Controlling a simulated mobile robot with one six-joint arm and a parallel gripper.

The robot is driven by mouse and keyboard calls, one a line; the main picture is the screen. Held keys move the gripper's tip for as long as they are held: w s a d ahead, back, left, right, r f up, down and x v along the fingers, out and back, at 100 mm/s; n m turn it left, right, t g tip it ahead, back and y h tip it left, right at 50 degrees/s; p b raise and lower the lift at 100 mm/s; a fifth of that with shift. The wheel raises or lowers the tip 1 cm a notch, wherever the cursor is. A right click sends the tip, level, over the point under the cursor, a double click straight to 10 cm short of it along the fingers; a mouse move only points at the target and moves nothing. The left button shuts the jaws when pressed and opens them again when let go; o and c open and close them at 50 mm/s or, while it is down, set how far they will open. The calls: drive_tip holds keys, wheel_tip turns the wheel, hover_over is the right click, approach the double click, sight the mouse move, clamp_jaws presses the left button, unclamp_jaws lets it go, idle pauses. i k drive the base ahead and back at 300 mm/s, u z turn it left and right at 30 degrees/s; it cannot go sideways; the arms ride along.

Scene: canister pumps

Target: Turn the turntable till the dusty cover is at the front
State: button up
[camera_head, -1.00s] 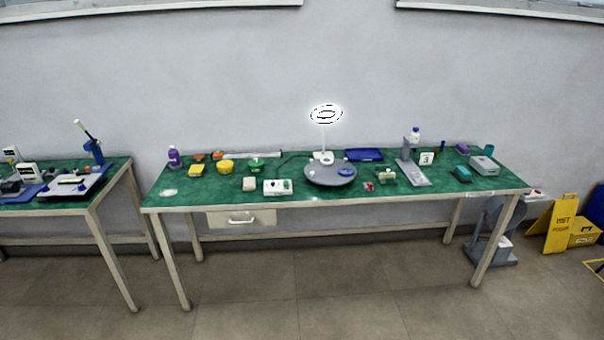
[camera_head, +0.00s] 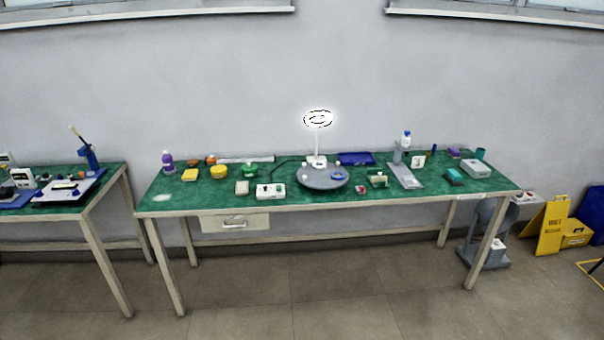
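The round grey turntable (camera_head: 322,183) sits on the green-topped table, a little right of its middle, near the front half. A blue ring-shaped piece (camera_head: 338,176) lies on its right side, and a small pale piece (camera_head: 306,177) is on its left side. I cannot tell which piece is the dusty cover; they are too small to make out. A white ring lamp (camera_head: 318,119) on a thin stand rises just behind the turntable. My gripper is not in view.
A blue tray (camera_head: 356,158) lies behind. The floor before the table (camera_head: 330,285) is clear.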

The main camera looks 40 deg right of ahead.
sight(320, 179)
drive_tip(key=z, duration=0.05)
drive_tip(key=i, duration=0.9)
drive_tip(key=u, duration=0.05)
